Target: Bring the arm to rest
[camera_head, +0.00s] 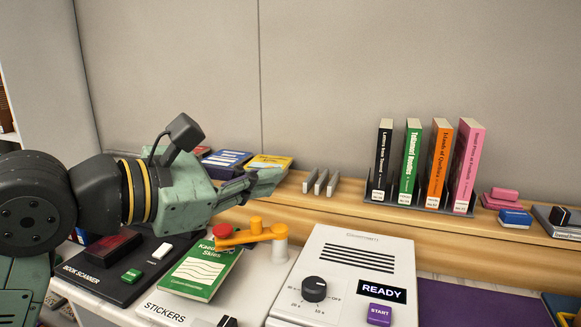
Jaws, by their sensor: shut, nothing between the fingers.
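My arm reaches in from the left, and my gripper (277,176) points right above the counter. Its fingers are shut with nothing seen between them. It is in front of the low wooden shelf, above the orange lever (246,238) with a red knob. A green book (202,271) lies flat below my gripper, beside the lever. The gripper looks apart from these things.
A book scanner (115,277) and a sticker unit (172,313) stand below my arm. A white machine (350,265) with a dial reads READY. Upright books (412,163) stand in a rack on the shelf, right of grey dividers (321,182). A purple mat (480,305) is bare.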

